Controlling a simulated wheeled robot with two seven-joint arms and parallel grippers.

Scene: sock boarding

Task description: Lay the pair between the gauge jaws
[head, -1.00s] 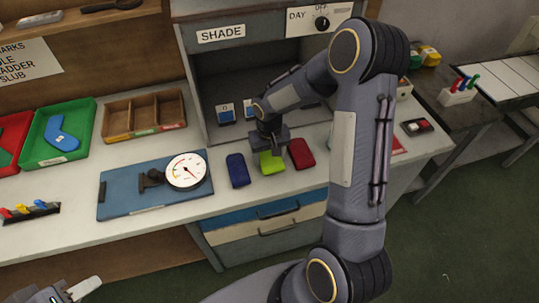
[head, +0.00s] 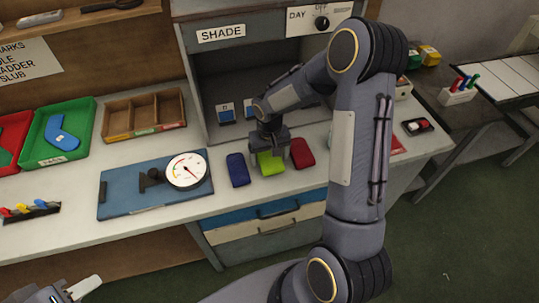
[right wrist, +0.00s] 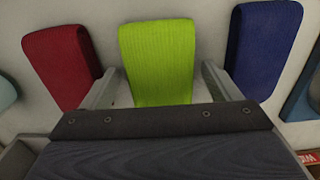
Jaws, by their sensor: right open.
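A lime-green folded sock pair (head: 270,162) lies on the bench between a dark blue pair (head: 237,170) and a red pair (head: 302,153). My open right gripper (head: 269,150) is over the lime pair. In the right wrist view the lime pair (right wrist: 158,60) lies between the two spread fingers, with the red pair (right wrist: 62,65) and the blue pair (right wrist: 263,48) outside them. The gauge (head: 187,170) has a round dial on a blue board (head: 130,205), left of the pairs; its dark jaw parts lie left of the dial. My left gripper (head: 75,290) is partly in view at the bottom left.
The SHADE booth (head: 222,34) stands behind the pairs. Colored clips (head: 30,209) lie at the left front.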

